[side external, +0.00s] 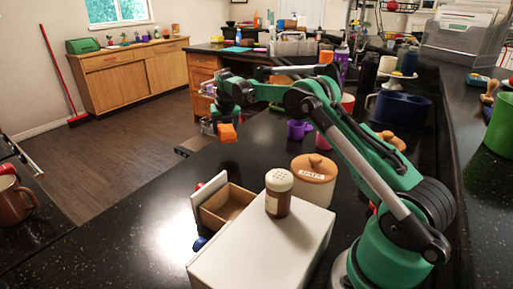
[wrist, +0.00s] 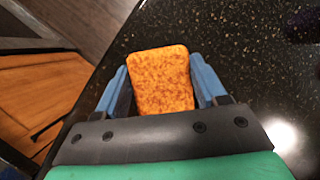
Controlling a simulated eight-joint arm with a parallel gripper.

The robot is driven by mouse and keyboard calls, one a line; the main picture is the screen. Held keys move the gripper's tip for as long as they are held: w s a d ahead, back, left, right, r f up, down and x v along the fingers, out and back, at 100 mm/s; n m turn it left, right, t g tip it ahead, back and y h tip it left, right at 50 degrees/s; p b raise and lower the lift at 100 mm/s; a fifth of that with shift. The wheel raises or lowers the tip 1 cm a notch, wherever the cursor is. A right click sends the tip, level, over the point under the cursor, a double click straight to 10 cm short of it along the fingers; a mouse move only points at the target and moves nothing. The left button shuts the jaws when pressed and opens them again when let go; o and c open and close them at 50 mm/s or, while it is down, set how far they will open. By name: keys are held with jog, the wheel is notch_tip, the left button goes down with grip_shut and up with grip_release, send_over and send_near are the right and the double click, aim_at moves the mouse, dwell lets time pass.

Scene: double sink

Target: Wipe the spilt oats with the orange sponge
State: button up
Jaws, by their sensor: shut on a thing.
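The orange sponge (side external: 228,133) hangs from my gripper (side external: 222,122) at the end of the outstretched green arm, above the far edge of the dark speckled counter. In the wrist view the sponge (wrist: 163,80) sits between the two blue fingers of my gripper (wrist: 163,88), gripped at both sides. Its face is mottled brown-orange. A gap to the surface below cannot be judged exactly. I cannot make out any spilt oats in either view; the arm and sponge hide part of the counter.
A purple mug (side external: 299,130) stands right of the sponge. Nearer are a lidded jar (side external: 313,180), a shaker (side external: 278,193) on a white box (side external: 262,250), and a small open box (side external: 226,207). Counter left of these is mostly clear (side external: 150,215); its edge drops to the wooden floor.

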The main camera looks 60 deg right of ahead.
jog(key=shift+r, duration=1.25)
jog(key=shift+a, duration=0.1)
